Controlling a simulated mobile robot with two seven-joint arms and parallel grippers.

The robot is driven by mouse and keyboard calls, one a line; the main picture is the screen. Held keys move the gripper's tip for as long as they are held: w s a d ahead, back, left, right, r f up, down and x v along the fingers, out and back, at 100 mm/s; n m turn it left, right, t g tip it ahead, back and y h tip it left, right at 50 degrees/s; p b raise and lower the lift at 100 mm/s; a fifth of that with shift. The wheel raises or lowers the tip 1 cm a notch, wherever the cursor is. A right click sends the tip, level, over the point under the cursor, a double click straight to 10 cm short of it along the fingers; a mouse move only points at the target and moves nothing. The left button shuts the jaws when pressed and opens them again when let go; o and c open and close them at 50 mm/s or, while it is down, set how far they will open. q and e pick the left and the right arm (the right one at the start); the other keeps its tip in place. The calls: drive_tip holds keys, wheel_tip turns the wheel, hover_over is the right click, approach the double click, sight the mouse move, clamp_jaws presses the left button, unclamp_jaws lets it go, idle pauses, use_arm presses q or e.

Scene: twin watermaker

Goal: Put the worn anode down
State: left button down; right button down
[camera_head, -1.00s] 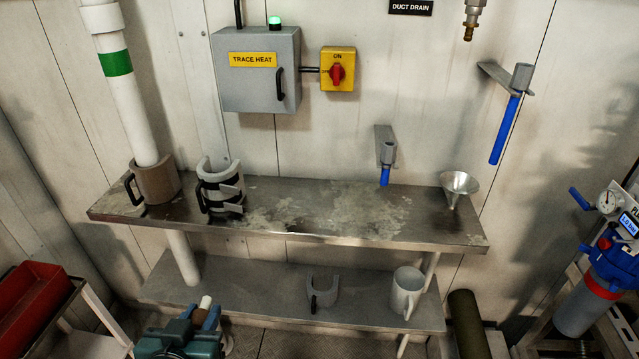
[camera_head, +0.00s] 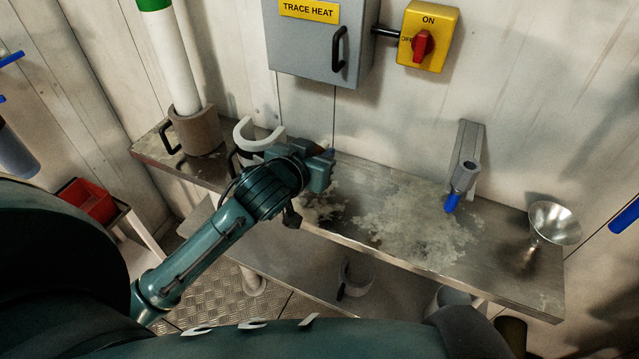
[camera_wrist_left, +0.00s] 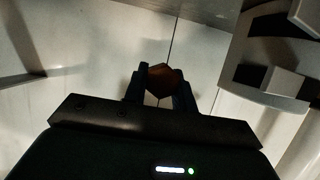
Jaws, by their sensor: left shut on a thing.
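My left gripper (camera_head: 322,165) is over the upper steel shelf (camera_head: 400,235), just right of the open-topped pale cuff. In the left wrist view its fingers (camera_wrist_left: 160,90) are shut on a small brown, faceted end of a thing, which I take to be the worn anode (camera_wrist_left: 160,78). My right gripper is not in view.
The pale cuff (camera_head: 258,135) stands close beside my left wrist. A brown cuff (camera_head: 197,132) surrounds the white pipe at left. A wall bracket (camera_head: 465,165) with a blue-tipped holder and a metal funnel (camera_head: 552,222) stand right. The stained shelf middle is clear.

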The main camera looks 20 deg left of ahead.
use_arm(q)
wheel_tip(320, 180, down, 9)
drive_tip(key=shift+r+b, duration=0.1)
drive_tip(key=shift+b, duration=0.25)
drive_tip(key=shift+f, duration=0.2)
drive_tip(key=c, duration=1.1)
unclamp_jaws()
drive_tip(key=shift+r, duration=0.1)
drive_tip(key=shift+c, duration=0.2)
